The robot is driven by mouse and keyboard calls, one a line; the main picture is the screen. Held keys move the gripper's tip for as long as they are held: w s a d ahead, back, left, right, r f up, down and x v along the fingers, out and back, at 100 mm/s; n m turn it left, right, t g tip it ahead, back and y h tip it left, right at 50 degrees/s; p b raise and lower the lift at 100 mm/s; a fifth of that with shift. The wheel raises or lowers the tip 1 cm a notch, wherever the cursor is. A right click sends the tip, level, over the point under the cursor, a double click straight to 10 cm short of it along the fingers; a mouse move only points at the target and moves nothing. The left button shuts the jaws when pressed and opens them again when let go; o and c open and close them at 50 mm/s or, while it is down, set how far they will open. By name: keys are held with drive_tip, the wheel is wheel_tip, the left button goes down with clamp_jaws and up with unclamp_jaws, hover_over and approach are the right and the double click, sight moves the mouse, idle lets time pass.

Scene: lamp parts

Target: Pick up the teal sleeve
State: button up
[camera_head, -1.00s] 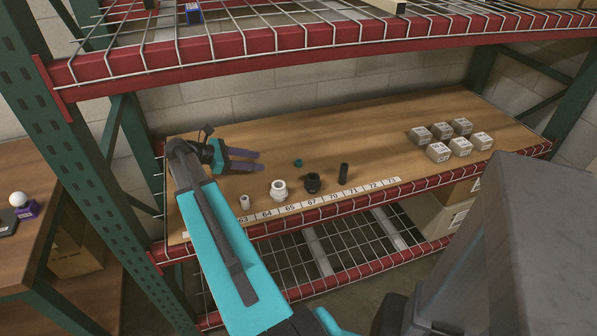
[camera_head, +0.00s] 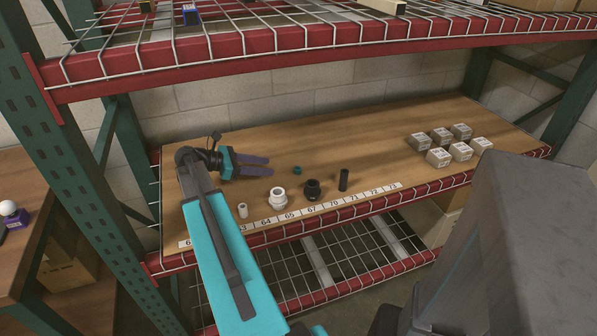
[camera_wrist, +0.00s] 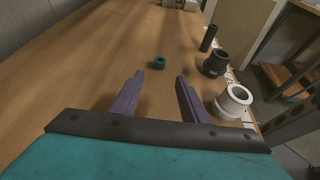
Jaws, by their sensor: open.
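The teal sleeve (camera_head: 297,170) is a small short ring standing on the wooden shelf board, behind the row of other parts. It also shows in the wrist view (camera_wrist: 160,63), ahead of the fingertips and between their lines. My gripper (camera_head: 269,166) is open and empty, low over the board to the left of the sleeve, its purple fingers pointing right toward it. In the wrist view both fingers (camera_wrist: 159,76) are spread apart with bare board between them. The sleeve is apart from both fingers.
A small white cylinder (camera_head: 242,211), a white collar (camera_head: 277,197), a black collar (camera_head: 312,189) and a black tube (camera_head: 343,180) stand along the numbered front strip (camera_head: 292,214). Several grey boxes (camera_head: 439,157) sit at the right. A red-beamed wire shelf (camera_head: 270,65) hangs above.

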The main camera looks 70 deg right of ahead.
approach(300, 169)
drive_tip(key=shift+s+d+f, duration=0.35)
drive_tip(key=shift+d+f, duration=0.5)
drive_tip(key=shift+f, duration=0.05)
drive_tip(key=shift+s, duration=0.1)
drive_tip(key=shift+d, duration=0.1)
drive_tip(key=shift+x, duration=2.55)
drive_tip(key=shift+r, duration=0.2)
drive_tip(key=shift+c, duration=0.5)
clamp_jaws()
